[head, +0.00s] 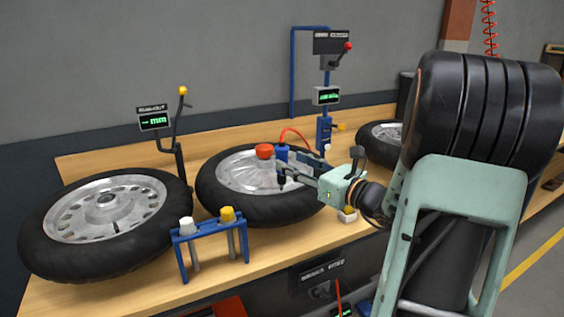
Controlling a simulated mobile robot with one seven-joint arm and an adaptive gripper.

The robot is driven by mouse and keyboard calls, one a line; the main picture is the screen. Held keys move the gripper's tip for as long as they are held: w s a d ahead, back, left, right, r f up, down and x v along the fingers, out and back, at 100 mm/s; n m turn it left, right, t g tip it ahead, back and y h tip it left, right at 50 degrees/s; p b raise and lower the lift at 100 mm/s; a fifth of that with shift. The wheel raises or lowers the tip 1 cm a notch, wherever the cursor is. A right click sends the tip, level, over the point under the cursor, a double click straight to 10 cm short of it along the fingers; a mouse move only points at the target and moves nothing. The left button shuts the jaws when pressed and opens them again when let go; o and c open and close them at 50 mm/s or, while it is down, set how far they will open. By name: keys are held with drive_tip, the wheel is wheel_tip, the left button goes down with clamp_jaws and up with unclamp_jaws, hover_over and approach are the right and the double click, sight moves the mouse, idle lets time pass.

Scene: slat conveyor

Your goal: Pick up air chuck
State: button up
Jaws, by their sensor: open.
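A blue tool with a dark lower end (282,154) stands upright above the middle wheel, with a red hose curving from its top; it looks like the air chuck. My gripper (283,174) reaches in from the right, its fingers open at the tool's lower part. From this view I cannot tell whether the fingers touch it. The middle wheel (225,207), a black tire on a silver rim, lies flat below and is partly hidden by my gripper.
An orange-red knob (264,151) sits close left of the tool. A blue rack (212,232) with white-capped and yellow-capped tools stands in front. Other wheels lie left (60,255) and behind right (374,152). A blue post with a display (326,96) rises behind. A gauge stand (155,121) stands at back left.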

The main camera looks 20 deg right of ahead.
sight(286, 158)
drive_tip(key=x, duration=0.4)
drive_tip(key=shift+w+a+r, duration=0.15)
drive_tip(key=shift+w+a, duration=0.15)
clamp_jaws()
